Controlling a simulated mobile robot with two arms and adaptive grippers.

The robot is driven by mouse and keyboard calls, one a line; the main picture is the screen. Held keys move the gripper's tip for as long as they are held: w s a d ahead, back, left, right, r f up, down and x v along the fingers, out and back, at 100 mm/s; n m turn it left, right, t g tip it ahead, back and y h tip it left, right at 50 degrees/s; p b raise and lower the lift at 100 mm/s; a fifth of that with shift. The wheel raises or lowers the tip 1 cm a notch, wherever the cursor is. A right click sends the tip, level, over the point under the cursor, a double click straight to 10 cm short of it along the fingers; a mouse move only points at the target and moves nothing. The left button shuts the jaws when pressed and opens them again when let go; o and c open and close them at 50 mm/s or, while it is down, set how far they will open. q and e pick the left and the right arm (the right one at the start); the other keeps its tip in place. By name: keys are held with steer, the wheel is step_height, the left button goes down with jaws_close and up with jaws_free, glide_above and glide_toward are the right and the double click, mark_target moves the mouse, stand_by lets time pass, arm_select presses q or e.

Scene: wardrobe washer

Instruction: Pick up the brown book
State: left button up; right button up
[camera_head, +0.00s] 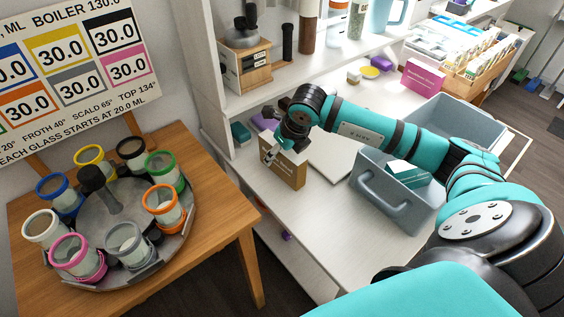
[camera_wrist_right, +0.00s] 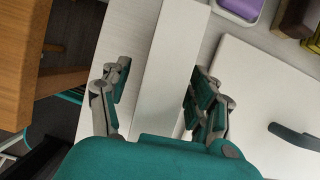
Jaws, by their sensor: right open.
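The brown book (camera_head: 285,172) stands upright on the white counter, near its front left edge, in the head view. My right gripper (camera_head: 273,150) is at the top of the book, its fingers pointing down. In the right wrist view my right gripper (camera_wrist_right: 158,82) is open, with one finger on each side of a pale strip (camera_wrist_right: 172,62) that looks like the book's page edge. Gaps seem to show beside the fingers, so I cannot tell whether they touch it. The brown cover is not visible in the wrist view. My left gripper is not in view.
A grey-blue bin (camera_head: 385,200) holding a teal box-like item (camera_head: 408,174) stands right of the book. A white flat panel (camera_head: 333,157) lies behind it. A shelf (camera_head: 262,90) rises at the back. A wooden table (camera_head: 222,225) with several cups is left.

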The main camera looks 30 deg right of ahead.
steer(key=shift+b+x, duration=0.45)
steer(key=shift+x, duration=0.75)
steer(key=shift+f, duration=0.1)
steer(key=shift+f+b, duration=0.1)
steer(key=shift+b, duration=0.25)
jaws_close()
